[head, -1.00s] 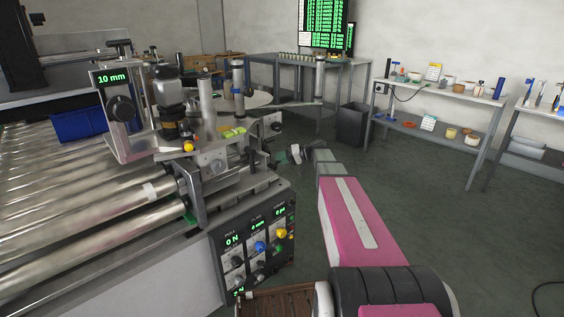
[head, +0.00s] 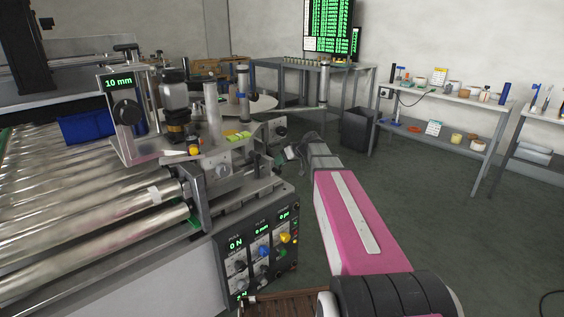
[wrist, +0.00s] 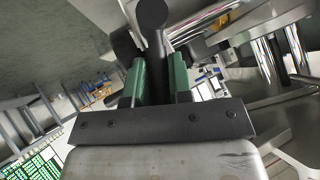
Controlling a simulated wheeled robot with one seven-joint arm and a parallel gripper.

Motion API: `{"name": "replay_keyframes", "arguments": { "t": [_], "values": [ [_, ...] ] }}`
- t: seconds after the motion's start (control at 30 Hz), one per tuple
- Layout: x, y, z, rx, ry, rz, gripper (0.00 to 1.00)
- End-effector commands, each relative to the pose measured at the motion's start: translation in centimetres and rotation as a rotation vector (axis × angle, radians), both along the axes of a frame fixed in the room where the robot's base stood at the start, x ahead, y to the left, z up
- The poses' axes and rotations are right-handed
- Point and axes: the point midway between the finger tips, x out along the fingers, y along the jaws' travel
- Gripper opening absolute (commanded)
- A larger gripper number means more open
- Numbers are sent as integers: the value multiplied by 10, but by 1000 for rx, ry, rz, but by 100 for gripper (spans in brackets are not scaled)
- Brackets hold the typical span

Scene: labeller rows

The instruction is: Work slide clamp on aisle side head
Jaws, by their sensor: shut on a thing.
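The labeller head (head: 215,165) stands at the end of the roller conveyor, left of centre in the head view. A dark clamp lever with a round knob (wrist: 151,13) shows at the top of the wrist view. Its shaft runs down between the two green fingers of my gripper (wrist: 157,80), which is shut on it. The fingertips and the lever's pivot are hard to make out there.
A control panel (head: 262,250) with lit readouts and coloured knobs sits below the head. Metal rollers (head: 80,215) fill the left, with a blue bin (head: 86,127) behind. A black waste bin (head: 357,129) and a shelf bench (head: 450,105) stand beyond.

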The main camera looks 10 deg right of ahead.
Motion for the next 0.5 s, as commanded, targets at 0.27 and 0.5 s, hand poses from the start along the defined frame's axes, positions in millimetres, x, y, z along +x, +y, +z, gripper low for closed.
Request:
{"name": "replay_keyframes", "arguments": {
  "t": [0.27,0.5],
  "values": [
    [0,0,0,-11,-7,-2,0],
    [0,0,0,-10,-6,-1,36]
  ]
}}
